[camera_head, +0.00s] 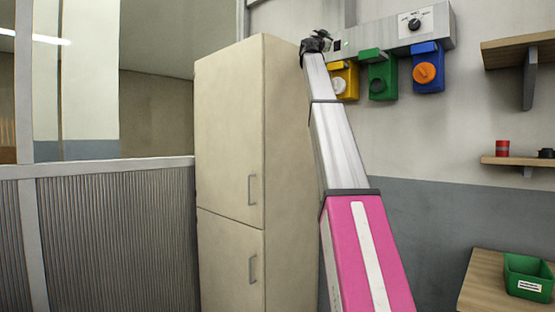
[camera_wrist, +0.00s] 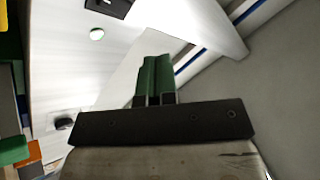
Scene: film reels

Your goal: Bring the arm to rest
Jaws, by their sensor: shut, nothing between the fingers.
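My arm reaches up and away across the middle of the head view, with a pink section and pale grey sections. My gripper is small and dark at its far end (camera_head: 316,42), beside the grey wall unit. In the wrist view my gripper (camera_wrist: 155,78) shows two green-tipped fingers close together, shut with nothing between them. The head view does not show the fingers clearly.
A grey wall unit (camera_head: 386,35) with a dial carries yellow (camera_head: 351,80), green (camera_head: 382,82) and blue (camera_head: 428,72) holders close right of my gripper. A tall beige cabinet (camera_head: 228,140) stands left. Wooden shelves (camera_head: 525,161) and a green bin (camera_head: 527,278) are right.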

